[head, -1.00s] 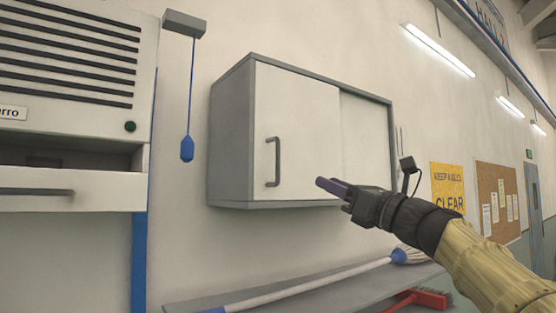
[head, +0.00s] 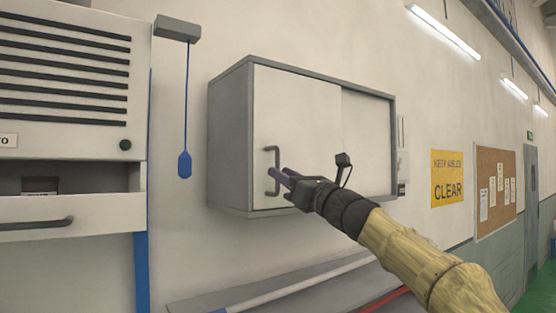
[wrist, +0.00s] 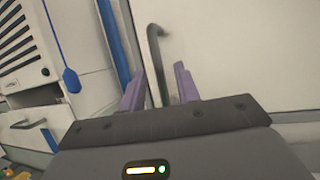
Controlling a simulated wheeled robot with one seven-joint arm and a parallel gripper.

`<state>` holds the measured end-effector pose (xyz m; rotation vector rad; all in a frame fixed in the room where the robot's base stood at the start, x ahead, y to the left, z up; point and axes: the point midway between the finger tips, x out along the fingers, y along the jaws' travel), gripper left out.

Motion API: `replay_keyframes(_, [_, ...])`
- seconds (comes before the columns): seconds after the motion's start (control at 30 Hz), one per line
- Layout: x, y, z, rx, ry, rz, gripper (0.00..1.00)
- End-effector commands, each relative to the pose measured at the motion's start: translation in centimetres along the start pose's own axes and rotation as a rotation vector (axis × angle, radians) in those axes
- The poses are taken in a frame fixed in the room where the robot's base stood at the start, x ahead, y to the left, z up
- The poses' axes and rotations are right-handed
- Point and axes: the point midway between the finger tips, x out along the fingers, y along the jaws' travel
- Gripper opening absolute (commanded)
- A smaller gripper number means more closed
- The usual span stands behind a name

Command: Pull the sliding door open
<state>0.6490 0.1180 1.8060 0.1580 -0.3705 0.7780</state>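A grey wall cabinet (head: 229,140) with white sliding doors hangs on the wall in the head view. Its left door (head: 305,115) overlaps the right panel (head: 368,140) and carries a grey vertical bar handle (head: 276,171). My gripper (head: 284,178) is at the handle's right side in the head view. In the wrist view my gripper (wrist: 158,88) is open, with its purple fingers apart and the handle (wrist: 155,60) showing between them. I see no finger closed on the bar. The handle's lower end is hidden behind the gripper body in the wrist view.
A blue pull cord (head: 185,165) hangs left of the cabinet. A white machine (head: 65,150) with a drawer stands at far left. A shelf (head: 190,303) with a long pole lies below the cabinet. A yellow sign (head: 447,178) and a cork board (head: 495,190) are on the right.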

Motion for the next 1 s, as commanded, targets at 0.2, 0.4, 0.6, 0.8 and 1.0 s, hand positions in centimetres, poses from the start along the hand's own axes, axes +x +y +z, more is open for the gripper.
replay_keyframes(0.2, [2.3,0.0,0.2,0.001,0.0,0.002,0.32])
replay_keyframes(0.4, [2.6,0.0,0.0,-0.001,0.0,0.0,0.32])
replay_keyframes(0.6, [2.6,0.0,0.0,-0.001,0.0,0.0,0.24])
replay_keyframes(0.8, [2.6,0.0,0.0,-0.001,0.0,0.0,0.0])
replay_keyframes(1.0, [2.5,-0.1,0.0,-0.001,0.0,-0.001,0.0])
